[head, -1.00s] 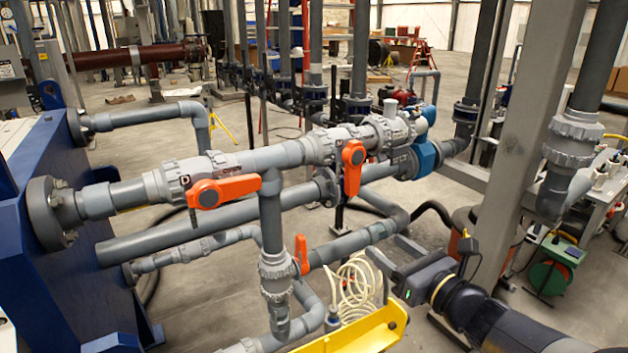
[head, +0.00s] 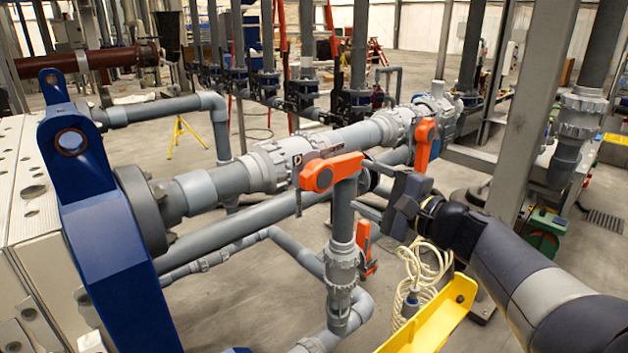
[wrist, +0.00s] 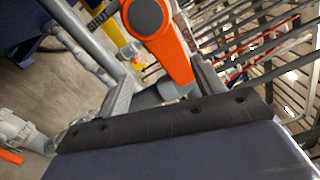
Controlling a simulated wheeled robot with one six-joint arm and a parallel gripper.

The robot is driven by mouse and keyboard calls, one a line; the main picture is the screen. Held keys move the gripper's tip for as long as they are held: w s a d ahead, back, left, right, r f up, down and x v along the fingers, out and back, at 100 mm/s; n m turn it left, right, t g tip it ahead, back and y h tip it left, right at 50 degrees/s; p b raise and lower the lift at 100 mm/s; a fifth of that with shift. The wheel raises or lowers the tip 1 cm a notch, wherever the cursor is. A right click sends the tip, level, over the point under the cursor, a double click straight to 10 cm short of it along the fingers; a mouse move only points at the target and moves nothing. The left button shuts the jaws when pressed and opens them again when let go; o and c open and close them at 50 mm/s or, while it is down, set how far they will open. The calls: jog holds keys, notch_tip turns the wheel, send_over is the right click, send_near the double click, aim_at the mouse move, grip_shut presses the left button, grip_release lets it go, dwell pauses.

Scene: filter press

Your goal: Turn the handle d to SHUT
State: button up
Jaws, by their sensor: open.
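Handle d (head: 330,172) is an orange lever on the grey valve (head: 275,165) marked D. It lies roughly along the pipe, with its pivot at left and its free end toward the right. My gripper (head: 376,172) is open just right of that free end. In the wrist view an orange lever (wrist: 165,42) reaches down toward my gripper (wrist: 165,86), and its lower end appears between the two grey fingers. I cannot tell whether they touch it.
A second orange lever (head: 425,143) hangs close behind my gripper, and a third (head: 363,243) is lower down. A vertical pipe (head: 342,215) stands below handle d. A yellow beam (head: 430,318) and coiled hose (head: 420,270) lie below my arm. A blue press frame (head: 105,235) is at left.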

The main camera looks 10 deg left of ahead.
aim_at(346, 169)
jog(key=w+a+n+b, duration=0.1)
jog(key=w+a, duration=0.1)
jog(key=w+a+r+n+b, duration=0.1)
jog(key=w+a+n, duration=0.1)
jog(key=w+a, duration=0.1)
jog(key=shift+a+r, duration=0.2)
jog(key=shift+a, duration=0.1)
